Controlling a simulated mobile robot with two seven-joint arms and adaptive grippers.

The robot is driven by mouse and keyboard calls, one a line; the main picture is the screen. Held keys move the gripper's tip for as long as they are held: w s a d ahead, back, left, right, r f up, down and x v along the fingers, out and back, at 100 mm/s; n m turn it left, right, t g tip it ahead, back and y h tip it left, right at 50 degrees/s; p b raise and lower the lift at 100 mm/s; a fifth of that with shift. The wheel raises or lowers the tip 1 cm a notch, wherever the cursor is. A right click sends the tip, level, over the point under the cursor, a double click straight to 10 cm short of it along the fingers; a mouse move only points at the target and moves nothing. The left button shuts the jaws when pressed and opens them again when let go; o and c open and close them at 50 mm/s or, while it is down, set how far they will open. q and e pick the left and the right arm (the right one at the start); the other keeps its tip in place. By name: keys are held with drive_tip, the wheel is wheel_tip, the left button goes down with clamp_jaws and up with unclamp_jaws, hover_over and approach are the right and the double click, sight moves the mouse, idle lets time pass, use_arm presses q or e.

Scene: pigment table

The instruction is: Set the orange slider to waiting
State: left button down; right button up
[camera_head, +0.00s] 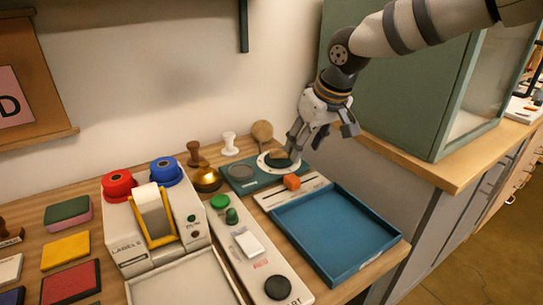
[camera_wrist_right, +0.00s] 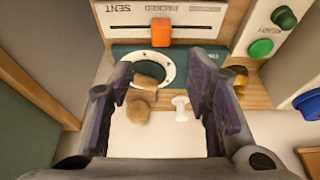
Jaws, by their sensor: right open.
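The orange slider (camera_head: 292,182) is a small block on a pale labelled strip (camera_head: 267,198) behind the blue tray. In the right wrist view the orange slider (camera_wrist_right: 161,33) stands beside the middle label; the label at one end reads SENT (camera_wrist_right: 125,7), and the label at the other end is too blurred to read. My right gripper (camera_head: 312,147) is open and empty, above and behind the slider, over the round white dial (camera_head: 268,165). In the right wrist view its two fingers (camera_wrist_right: 160,88) are apart, with the slider beyond their tips. My left gripper is not in view.
A blue tray (camera_head: 384,238) lies in front of the strip. A control panel with green knobs (camera_head: 231,215) and a label machine (camera_head: 135,238) stand to the left. A wooden-handled stamp, a white stamp (camera_head: 229,144) and a brass bell (camera_head: 207,179) stand behind. A green cabinet (camera_head: 400,100) rises at right.

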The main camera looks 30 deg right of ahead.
sight(294, 179)
drive_tip(key=x, duration=0.3)
drive_tip(key=b+x, duration=0.1)
drive_tip(key=x, duration=0.3)
drive_tip(key=s+b+x, duration=0.1)
drive_tip(key=x, duration=0.3)
drive_tip(key=shift+f, duration=0.25)
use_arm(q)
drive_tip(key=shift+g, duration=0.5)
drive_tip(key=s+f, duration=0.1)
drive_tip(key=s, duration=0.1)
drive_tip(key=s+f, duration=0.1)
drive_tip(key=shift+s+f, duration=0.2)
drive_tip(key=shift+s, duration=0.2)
use_arm(e)
drive_tip(key=shift+w, duration=0.1)
clamp_jaws()
